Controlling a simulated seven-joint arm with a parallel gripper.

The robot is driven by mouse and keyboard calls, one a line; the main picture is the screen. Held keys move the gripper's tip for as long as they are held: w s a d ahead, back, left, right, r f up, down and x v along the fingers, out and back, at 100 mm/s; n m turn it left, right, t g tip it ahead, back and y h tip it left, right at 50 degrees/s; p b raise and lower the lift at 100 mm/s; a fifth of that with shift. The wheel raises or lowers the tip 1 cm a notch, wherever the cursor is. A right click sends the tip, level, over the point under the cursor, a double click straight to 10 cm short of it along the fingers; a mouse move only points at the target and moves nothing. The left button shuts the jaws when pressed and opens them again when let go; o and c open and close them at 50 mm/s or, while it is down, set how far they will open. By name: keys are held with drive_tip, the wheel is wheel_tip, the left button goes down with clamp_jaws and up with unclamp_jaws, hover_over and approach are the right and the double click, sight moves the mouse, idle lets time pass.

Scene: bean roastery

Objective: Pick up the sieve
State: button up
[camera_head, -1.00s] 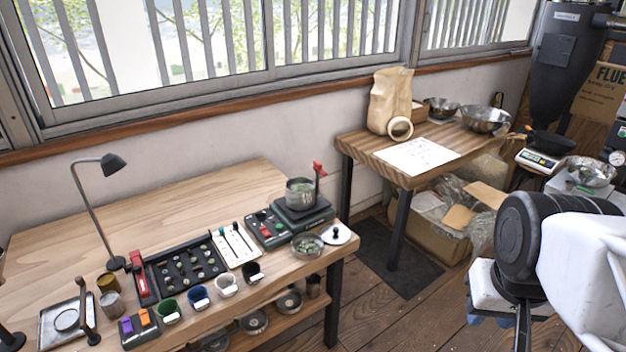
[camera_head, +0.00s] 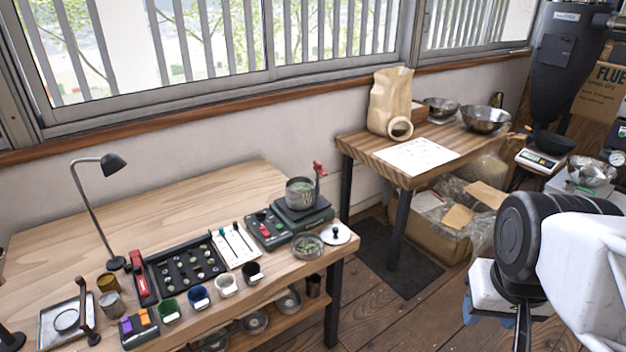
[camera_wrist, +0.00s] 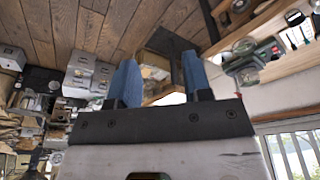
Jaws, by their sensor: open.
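I cannot tell for sure which thing is the sieve. Round metal bowls stand on the far table: a wide one (camera_head: 484,119) and a smaller one (camera_head: 440,107). Another metal bowl (camera_head: 590,171) stands at the far right. A shallow round dish with green bits (camera_head: 308,246) sits at the near table's right end, and round metal pans (camera_head: 288,300) lie on its lower shelf. My gripper (camera_wrist: 158,75) shows two blue fingers spread apart with nothing between them. In the head view my arm is at the lower right, clear of both tables.
The near wooden table (camera_head: 150,225) holds a lamp (camera_head: 112,163), a black bean tray (camera_head: 185,268), several cups and a pot (camera_head: 300,191) on a burner unit. The far table holds a paper bag (camera_head: 390,102) and a white sheet (camera_head: 418,156). An open cardboard box (camera_head: 440,235) stands below it.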

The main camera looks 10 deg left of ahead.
drive_tip(key=w+a+f+n+t+y, duration=0.15)
drive_tip(key=w+a, duration=0.45)
drive_tip(key=w, duration=0.6)
drive_tip(key=w+a+f+t, duration=0.15)
drive_tip(key=w+a, duration=0.45)
drive_tip(key=w, duration=0.6)
drive_tip(key=w+a+n+t+y, duration=0.15)
drive_tip(key=w+a, duration=0.45)
drive_tip(key=w, duration=0.6)
drive_tip(key=n+t+y, duration=0.2)
drive_tip(key=t, duration=0.2)
approach(287, 186)
drive_tip(key=shift+s+d+r, duration=0.1)
drive_tip(key=shift+s+r, duration=0.15)
drive_tip(key=shift+s, duration=0.3)
drive_tip(key=shift+x, duration=1.25)
drive_tip(key=shift+w, duration=0.1)
drive_tip(key=shift+x, duration=2.5)
